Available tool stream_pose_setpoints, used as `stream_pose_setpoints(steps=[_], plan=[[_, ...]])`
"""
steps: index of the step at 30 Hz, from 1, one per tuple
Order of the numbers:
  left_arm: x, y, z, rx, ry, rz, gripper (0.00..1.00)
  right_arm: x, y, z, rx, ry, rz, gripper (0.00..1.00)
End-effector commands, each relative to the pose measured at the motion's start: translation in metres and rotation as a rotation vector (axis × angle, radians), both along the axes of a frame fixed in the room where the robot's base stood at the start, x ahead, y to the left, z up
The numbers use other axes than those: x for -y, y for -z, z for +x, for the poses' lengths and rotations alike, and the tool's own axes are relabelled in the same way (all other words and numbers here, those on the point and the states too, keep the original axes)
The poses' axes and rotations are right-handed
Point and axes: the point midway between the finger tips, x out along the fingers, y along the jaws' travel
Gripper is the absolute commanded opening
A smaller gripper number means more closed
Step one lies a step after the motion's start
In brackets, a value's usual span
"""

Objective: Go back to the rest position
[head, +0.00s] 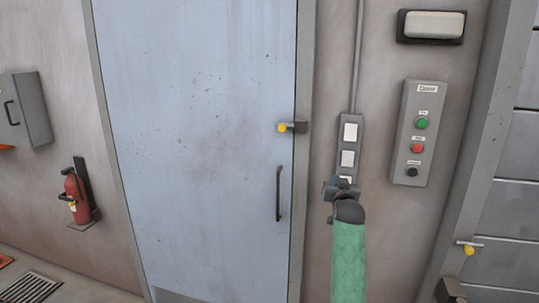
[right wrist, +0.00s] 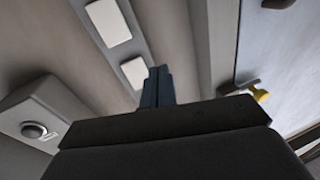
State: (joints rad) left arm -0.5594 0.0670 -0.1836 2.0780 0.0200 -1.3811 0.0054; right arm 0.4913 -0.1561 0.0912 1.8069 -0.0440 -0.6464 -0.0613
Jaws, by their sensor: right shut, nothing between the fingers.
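My right gripper (head: 342,184) is raised in front of the wall, at the lower end of a grey switch panel (head: 350,133) with white rocker switches. In the right wrist view its dark blue fingers (right wrist: 158,86) are together with nothing between them. The fingertips overlap the lower part of the panel in the picture; I cannot tell whether they touch it. My green right forearm comes up from the bottom edge in the head view. My left gripper is not in view.
A grey-blue door (head: 205,130) with a dark handle (head: 278,193) and a yellow-knobbed latch (head: 284,127) stands left of the panel. A box with green, red and black buttons (head: 417,135) is to the right. A fire extinguisher (head: 75,198) hangs at the far left.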

Motion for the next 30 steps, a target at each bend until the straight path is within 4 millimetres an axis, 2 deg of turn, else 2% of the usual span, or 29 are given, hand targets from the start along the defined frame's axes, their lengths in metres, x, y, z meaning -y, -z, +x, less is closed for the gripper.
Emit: stream_pose_setpoints(steps=[5,9,15,21,30], plan=[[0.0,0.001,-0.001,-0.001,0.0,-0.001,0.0,-0.021,0.075,-0.036,-0.282,-0.067,0.007,0.0],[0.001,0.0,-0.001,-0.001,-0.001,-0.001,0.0,-0.037,0.149,-0.081,-0.499,-0.109,-0.002,0.0],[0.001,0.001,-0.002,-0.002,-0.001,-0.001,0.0,-0.05,0.245,-0.153,-0.744,-0.148,-0.027,0.0],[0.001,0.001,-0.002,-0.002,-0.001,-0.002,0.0,-0.061,0.325,-0.228,-0.922,-0.184,-0.06,0.0],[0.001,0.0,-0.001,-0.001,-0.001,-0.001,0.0,-0.071,0.421,-0.339,-1.095,-0.229,-0.101,0.0]])
